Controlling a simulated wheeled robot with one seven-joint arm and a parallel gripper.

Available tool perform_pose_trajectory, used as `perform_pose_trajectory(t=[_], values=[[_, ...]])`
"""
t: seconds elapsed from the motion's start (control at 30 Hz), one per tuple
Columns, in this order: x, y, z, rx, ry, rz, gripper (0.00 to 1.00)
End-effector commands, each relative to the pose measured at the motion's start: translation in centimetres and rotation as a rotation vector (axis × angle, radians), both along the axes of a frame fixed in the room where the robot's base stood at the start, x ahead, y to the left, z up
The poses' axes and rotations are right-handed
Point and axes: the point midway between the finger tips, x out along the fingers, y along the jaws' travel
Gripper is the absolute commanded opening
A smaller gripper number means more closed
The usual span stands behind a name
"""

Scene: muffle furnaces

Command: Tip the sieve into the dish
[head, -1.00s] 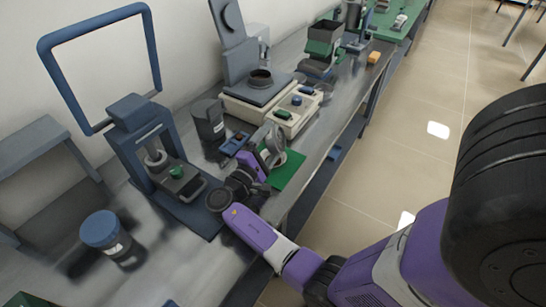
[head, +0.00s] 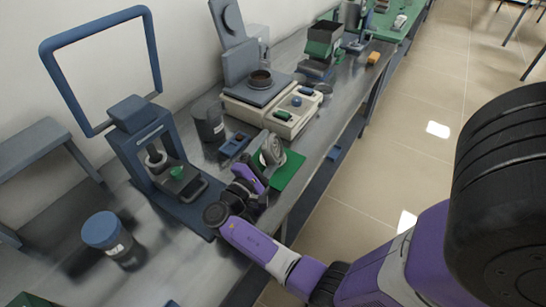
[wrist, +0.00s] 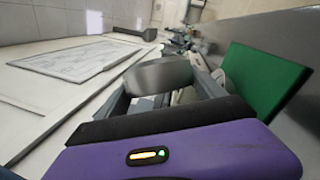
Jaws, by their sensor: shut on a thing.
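My gripper (head: 266,163) is shut on the sieve (head: 272,148), a grey round ring held on its edge, its open face turned sideways. In the wrist view the sieve (wrist: 158,76) shows as a grey band between the fingers. The sieve is over or beside a green mat (head: 290,173); the gap below it cannot be told. The mat also shows in the wrist view (wrist: 262,80), right of the fingers. A pale thing lies by the mat behind the fingers, mostly hidden; I cannot tell if it is the dish. A dark round bowl (head: 260,78) sits on the balance behind.
A blue press-like stand (head: 150,140) is left of my gripper. A dark jar (head: 208,122) and a small blue tray (head: 235,145) stand behind it. A blue-lidded jar (head: 105,232) is at front left. The bench's right edge is close to the mat.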

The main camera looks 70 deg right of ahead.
Motion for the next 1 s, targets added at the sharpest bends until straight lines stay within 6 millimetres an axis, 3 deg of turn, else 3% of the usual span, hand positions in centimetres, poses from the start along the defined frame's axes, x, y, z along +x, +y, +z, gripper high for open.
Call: perform_pose_trajectory(t=[0.4, 0.73, 1.0], values=[[0.0, -0.1, 0.0, 0.002, -0.013, 0.0, 0.06], [-0.9, -2.3, 0.2, 0.047, -0.304, 0.001, 0.06], [-1.0, -2.6, 0.2, 0.055, -0.349, 0.001, 0.06]])
